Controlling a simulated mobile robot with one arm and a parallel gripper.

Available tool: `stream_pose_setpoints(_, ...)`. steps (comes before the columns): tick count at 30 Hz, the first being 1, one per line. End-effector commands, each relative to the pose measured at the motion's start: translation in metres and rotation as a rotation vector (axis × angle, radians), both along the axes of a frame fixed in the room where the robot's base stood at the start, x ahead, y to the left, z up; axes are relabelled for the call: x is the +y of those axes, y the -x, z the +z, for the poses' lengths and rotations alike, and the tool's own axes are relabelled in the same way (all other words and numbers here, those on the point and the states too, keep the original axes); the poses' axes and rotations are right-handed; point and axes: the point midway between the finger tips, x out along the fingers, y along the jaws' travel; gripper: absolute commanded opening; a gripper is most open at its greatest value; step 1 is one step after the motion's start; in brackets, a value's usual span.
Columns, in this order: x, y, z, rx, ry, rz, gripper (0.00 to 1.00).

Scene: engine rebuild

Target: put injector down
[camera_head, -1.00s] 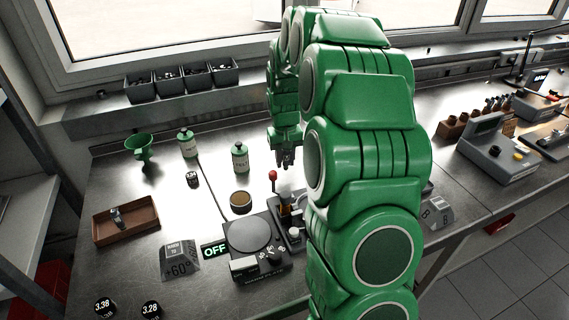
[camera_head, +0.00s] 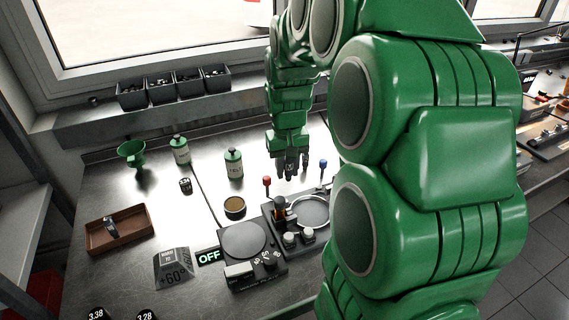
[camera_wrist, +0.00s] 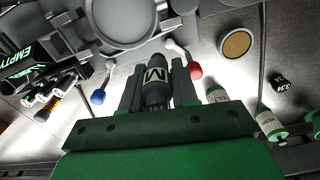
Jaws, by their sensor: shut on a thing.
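My gripper (camera_head: 291,172) points down behind the fixture with the round ring (camera_head: 311,211). In the wrist view its fingers (camera_wrist: 158,84) are shut on a dark cylindrical injector (camera_wrist: 156,88) with a white lettered label, held between them. Its far end points toward the ring in that view. In the head view the held injector is hard to make out between the dark fingers. A red-knobbed lever (camera_head: 267,181) and a blue-knobbed lever (camera_head: 323,163) stand on either side of the gripper. I cannot tell whether the injector touches anything.
A round-plate device (camera_head: 243,238) with an OFF sign (camera_head: 208,256) is at front left of the fixture. A small round tin (camera_head: 235,207), bottles (camera_head: 234,163), a green funnel (camera_head: 132,154) and a brown tray (camera_head: 91,238) stand left. My arm hides the bench at right.

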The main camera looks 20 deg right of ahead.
Motion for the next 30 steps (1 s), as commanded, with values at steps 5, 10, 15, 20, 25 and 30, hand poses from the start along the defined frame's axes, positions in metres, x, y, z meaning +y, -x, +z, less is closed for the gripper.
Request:
stream_pose_setpoints(5,0.002,0.011,0.006,-0.002,0.000,0.000,0.00)
stream_pose_setpoints(10,0.003,0.016,0.007,0.000,0.000,0.000,0.00)
stream_pose_setpoints(15,0.004,0.016,0.007,0.000,0.000,0.004,0.00)
stream_pose_setpoints(20,0.016,0.011,0.008,-0.001,0.000,0.075,0.00)
stream_pose_setpoints(25,0.046,0.000,0.008,-0.002,-0.001,0.264,0.00)
stream_pose_setpoints(30,0.084,-0.010,0.009,0.000,-0.001,0.490,0.00)
